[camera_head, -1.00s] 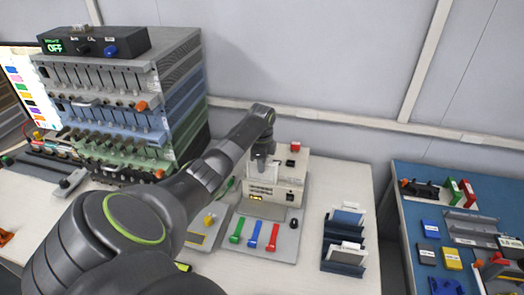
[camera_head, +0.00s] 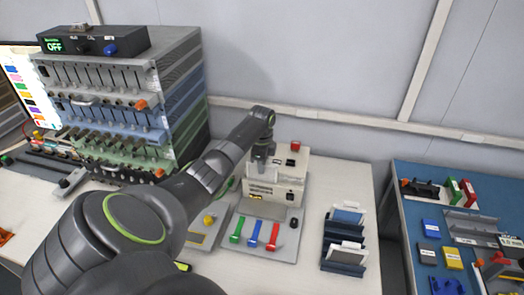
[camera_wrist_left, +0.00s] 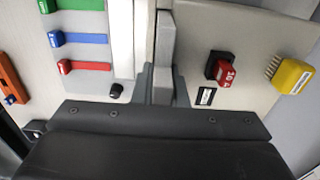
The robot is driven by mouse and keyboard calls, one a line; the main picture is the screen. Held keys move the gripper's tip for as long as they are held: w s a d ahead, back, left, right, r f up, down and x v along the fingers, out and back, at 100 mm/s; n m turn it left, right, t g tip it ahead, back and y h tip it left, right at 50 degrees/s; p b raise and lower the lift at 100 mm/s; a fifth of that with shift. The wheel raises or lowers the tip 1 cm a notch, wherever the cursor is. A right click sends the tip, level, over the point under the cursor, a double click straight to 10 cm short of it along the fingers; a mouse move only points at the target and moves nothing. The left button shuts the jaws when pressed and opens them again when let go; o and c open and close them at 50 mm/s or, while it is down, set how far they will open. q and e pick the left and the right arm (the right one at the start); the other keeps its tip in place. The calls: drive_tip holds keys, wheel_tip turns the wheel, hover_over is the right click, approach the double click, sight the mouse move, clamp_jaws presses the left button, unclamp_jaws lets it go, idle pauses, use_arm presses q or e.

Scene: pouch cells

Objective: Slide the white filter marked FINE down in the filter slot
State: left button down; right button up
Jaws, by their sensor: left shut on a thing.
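My left gripper (camera_head: 262,160) is at the top of the white bench unit (camera_head: 275,190), with its fingertips right down at the unit's top face. In the left wrist view, the gripper (camera_wrist_left: 163,88) is shut on a thin piece. In the head view, fingers and unit hide the white filter, and no FINE mark can be read. The filter slot is covered by the gripper. My right gripper is in neither view.
The unit carries a red block (camera_head: 295,146) on top. Blue, green and red levers (camera_head: 254,233) lie in front. A dark blue rack (camera_head: 345,268) with white cards stands to the right. A tall cell rack (camera_head: 180,100) stands left.

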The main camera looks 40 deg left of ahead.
use_arm(q)
drive_tip(key=shift+f, duration=0.2)
drive_tip(key=shift+f, duration=0.1)
drive_tip(key=c, duration=1.4)
unclamp_jaws()
drive_tip(key=shift+o, duration=0.2)
wheel_tip(320, 180, up, 12)
drive_tip(key=shift+f+b, duration=0.1)
drive_tip(key=shift+b, duration=1.15)
drive_tip(key=shift+r+p, duration=1.95)
drive_tip(key=shift+r, duration=0.8)
